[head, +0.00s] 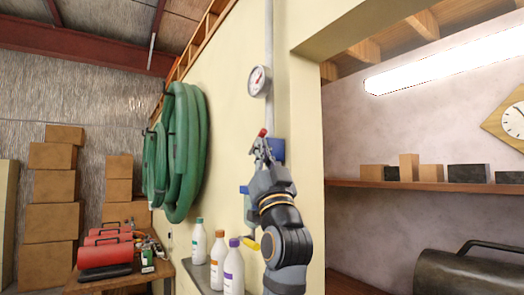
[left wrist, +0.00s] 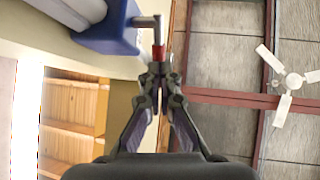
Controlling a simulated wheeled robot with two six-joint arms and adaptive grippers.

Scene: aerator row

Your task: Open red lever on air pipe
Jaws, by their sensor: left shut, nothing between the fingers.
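A grey air pipe (head: 269,50) runs vertically down the cream wall. A blue valve body (head: 278,151) is on it, partly hidden behind my left gripper (head: 263,150). The red lever (head: 262,133) shows just above the fingertips. In the left wrist view, the blue body (left wrist: 112,32) is at the top, with a grey bent arm and the red lever end (left wrist: 158,51) hanging from it. My left gripper (left wrist: 158,76) is shut and empty, its tips right at the red end; I cannot tell whether they touch. My right gripper is out of view.
A round gauge (head: 259,81) sits on the pipe above the valve. A coiled green hose (head: 179,150) hangs to the left. Several bottles (head: 217,260) stand on a ledge below. An open doorway-like recess with a shelf (head: 430,184) lies to the right.

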